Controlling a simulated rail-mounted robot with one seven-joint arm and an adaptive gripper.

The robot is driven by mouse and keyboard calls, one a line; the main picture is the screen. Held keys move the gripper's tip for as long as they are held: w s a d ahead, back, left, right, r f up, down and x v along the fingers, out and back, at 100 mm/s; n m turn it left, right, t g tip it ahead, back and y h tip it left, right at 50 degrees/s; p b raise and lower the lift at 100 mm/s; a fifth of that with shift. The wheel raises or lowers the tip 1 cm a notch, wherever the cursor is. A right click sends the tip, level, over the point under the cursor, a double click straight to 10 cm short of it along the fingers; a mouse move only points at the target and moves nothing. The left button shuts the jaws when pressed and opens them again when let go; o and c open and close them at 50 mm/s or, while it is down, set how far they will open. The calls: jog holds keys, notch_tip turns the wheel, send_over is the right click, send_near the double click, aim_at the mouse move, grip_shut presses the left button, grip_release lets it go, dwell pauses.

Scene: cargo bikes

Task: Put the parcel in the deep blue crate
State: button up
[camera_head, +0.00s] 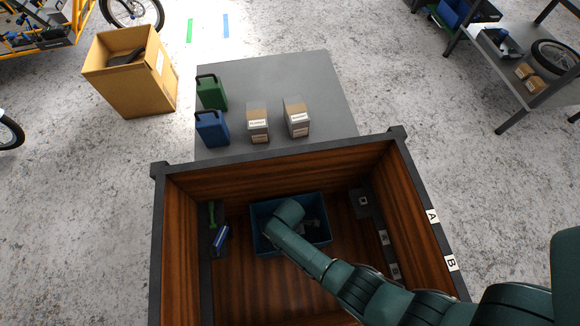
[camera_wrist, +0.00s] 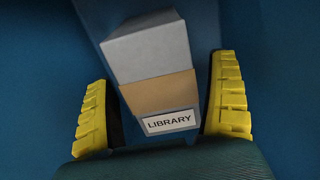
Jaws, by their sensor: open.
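The deep blue crate (camera_head: 321,206) stands on the floor of a large wooden box. My arm reaches down into the crate, and its end hides much of the inside. In the wrist view a parcel (camera_wrist: 158,88), pale grey and tan with a "LIBRARY" label, lies between the yellow fingers of my gripper (camera_wrist: 161,72). The fingers are open, with a gap visible on each side of the parcel. Blue surfaces (camera_wrist: 45,60) surround it, so it is inside the crate. Whether it rests fully on the crate's floor is hard to tell.
The wooden box (camera_head: 270,165) has high walls with dark corner posts. Left of the crate lie a green item (camera_head: 212,213) and a blue item (camera_head: 220,239). Beyond the box, a grey mat (camera_head: 325,90) holds two labelled cartons (camera_head: 257,122) and green and blue canisters.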

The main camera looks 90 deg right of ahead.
notch_tip(320, 180, up, 10)
jog(key=p, duration=0.3)
jog(key=shift+r, duration=0.25)
